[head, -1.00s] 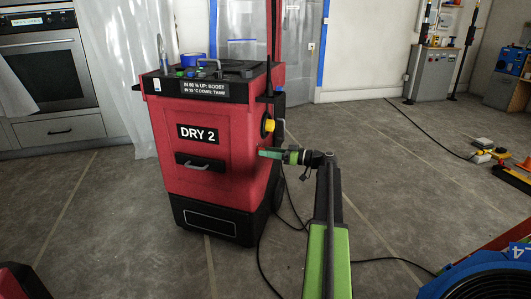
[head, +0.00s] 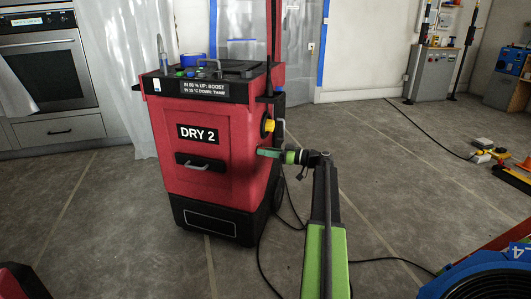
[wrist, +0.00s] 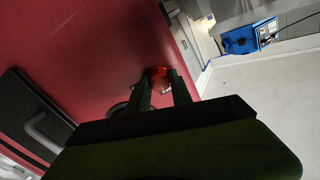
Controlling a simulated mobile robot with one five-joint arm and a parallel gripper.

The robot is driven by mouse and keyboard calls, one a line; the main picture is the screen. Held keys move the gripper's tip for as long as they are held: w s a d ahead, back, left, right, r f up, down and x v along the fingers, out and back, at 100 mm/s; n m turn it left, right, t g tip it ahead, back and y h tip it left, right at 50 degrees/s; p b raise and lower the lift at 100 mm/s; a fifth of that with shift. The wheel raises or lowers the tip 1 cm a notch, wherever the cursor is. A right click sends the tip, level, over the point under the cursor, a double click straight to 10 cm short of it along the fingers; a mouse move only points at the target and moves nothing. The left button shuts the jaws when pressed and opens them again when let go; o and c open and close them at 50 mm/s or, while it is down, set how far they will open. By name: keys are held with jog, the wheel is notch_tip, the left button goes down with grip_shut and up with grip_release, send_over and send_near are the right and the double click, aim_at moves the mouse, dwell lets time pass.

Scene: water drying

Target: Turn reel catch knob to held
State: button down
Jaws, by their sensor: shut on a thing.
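The red dehumidifier marked DRY 2 (head: 210,165) stands upright on the floor in the head view. My gripper (head: 260,152) is at its right side, just below a yellow round fitting (head: 268,126). In the wrist view my gripper (wrist: 162,88) has its two dark fingers around a small red knob (wrist: 158,75) on the red side panel. I take this to be the reel catch knob. The gripper is shut on it. The fingers cover part of the knob, and its pointer and markings cannot be read. In the head view the knob is hidden.
Black cables (head: 285,205) lie on the floor right of the machine. A blue fan (head: 485,280) is at the lower right. A grey cabinet (head: 432,74) stands at the back wall. The floor between is mostly clear.

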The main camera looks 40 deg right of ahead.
jog(key=shift+d+f+m, duration=0.1)
jog(key=shift+f+m, duration=0.05)
jog(key=shift+m, duration=8.85)
jog(key=c, duration=1.1)
grip_release()
jog(key=shift+c, duration=0.2)
